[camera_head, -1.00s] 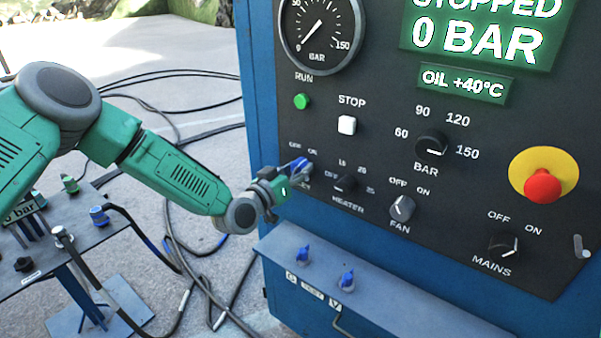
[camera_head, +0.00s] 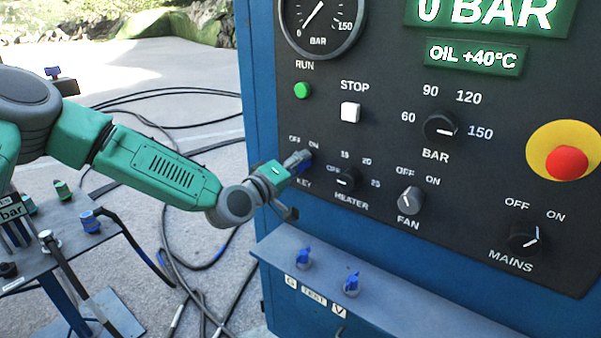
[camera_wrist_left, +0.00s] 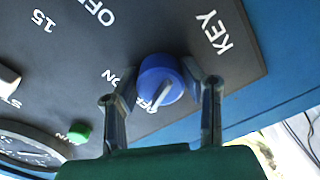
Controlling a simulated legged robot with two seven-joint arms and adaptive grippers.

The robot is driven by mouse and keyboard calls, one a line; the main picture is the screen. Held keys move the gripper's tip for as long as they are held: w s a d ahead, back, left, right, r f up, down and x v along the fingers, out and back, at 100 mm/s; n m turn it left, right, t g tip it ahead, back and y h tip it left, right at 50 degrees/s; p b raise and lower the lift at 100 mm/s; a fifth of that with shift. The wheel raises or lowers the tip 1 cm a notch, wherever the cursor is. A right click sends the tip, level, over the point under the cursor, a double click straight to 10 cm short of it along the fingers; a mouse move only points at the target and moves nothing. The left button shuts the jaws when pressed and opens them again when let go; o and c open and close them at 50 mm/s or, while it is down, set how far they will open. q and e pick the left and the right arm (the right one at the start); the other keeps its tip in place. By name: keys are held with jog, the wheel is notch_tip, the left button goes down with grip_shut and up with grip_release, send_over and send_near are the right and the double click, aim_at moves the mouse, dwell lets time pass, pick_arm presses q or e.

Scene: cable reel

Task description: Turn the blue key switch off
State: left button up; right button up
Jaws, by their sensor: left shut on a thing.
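The blue key switch (camera_wrist_left: 160,80) sits on the dark control panel, above the word KEY in the head view. My left gripper (camera_head: 299,160) is at the switch in the head view and covers most of it. In the left wrist view the fingers of my left gripper (camera_wrist_left: 160,84) are shut on the blue knob, one on each side. A pale mark on the knob points toward lettering that looks like OFF, partly hidden by the knob. The ON label lies beside it, partly behind a finger. My right gripper is not in view.
The heater knob (camera_head: 347,180) and fan knob (camera_head: 410,200) are close to the right of the key switch. The green RUN button (camera_head: 302,91) and white STOP button (camera_head: 350,112) are above. A blue ledge (camera_head: 390,290) with two blue valves juts out below.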

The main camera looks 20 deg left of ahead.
pick_arm(q)
jog(key=shift+s+f+n+b, duration=0.1)
jog(key=shift+f+n+b, duration=0.25)
jog(key=shift+n, duration=0.25)
jog(key=o, duration=1.1)
jog(key=shift+a, duration=0.1)
jog(key=shift+o, duration=0.2)
jog(key=shift+a+r, duration=0.15)
jog(key=v, duration=1.2)
